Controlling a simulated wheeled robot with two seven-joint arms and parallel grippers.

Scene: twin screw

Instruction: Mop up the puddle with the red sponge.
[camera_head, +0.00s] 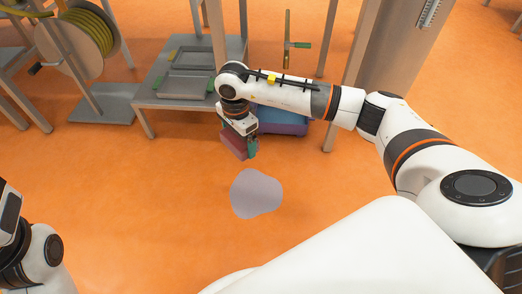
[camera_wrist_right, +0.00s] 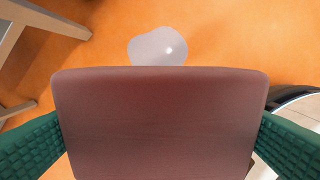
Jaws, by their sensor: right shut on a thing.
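The red sponge (camera_head: 232,146) is held between the green fingers of my right gripper (camera_head: 241,148). In the right wrist view the sponge (camera_wrist_right: 160,125) fills the middle, with a green finger pressed against each side. The greyish-lilac puddle (camera_head: 256,193) lies flat on the orange floor, just below the gripper in the head view. The puddle (camera_wrist_right: 157,46) also shows past the sponge's upper edge in the wrist view, partly hidden by it. The sponge appears to be above the floor and apart from the puddle. My left arm shows at the lower left; its fingers are out of view.
A low grey bench (camera_head: 150,99) with trays stands behind the gripper, beside a blue-purple box (camera_head: 283,120). A yellow hose reel (camera_head: 87,40) stands at the back left. Table legs rise behind my right arm. The floor around the puddle is clear.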

